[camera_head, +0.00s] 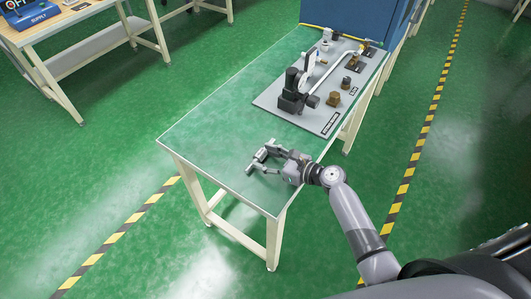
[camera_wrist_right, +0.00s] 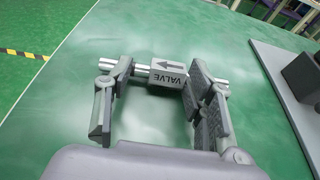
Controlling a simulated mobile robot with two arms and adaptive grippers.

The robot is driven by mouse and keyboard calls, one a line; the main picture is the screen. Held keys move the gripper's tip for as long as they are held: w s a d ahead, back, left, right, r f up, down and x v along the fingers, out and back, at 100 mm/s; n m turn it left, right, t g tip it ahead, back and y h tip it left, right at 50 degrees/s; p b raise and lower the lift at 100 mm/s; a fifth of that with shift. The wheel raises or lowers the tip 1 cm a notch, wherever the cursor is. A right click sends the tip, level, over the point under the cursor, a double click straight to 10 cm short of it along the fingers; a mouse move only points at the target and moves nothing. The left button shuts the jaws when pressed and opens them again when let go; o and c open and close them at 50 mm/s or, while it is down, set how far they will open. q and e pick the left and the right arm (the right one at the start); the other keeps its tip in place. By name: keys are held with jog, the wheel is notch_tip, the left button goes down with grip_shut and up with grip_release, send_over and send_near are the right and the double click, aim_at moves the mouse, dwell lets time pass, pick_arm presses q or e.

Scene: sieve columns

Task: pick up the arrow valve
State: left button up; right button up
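The arrow valve (camera_wrist_right: 168,74) is a pale grey block marked VALVE with an arrow, with a shiny metal stub on each side. In the right wrist view it lies across the fingertips of my right gripper (camera_wrist_right: 158,92). The fingers are spread wide, and the stubs reach past both fingertips, partly hidden behind them. I cannot tell whether the fingers touch it. In the head view my right gripper (camera_head: 257,162) is low over the near end of the green-topped table (camera_head: 215,130); the valve is hard to make out there. My left gripper is not in view.
A grey board (camera_head: 318,119) with a black device, a gauge, pipes and brass fittings lies on the far part of the table. A blue cabinet (camera_head: 352,20) stands behind. Another table is at the upper left. The table's left middle is clear.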

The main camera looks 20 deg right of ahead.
jog(key=c, duration=1.1)
grip_shut()
jog(key=shift+r, duration=0.1)
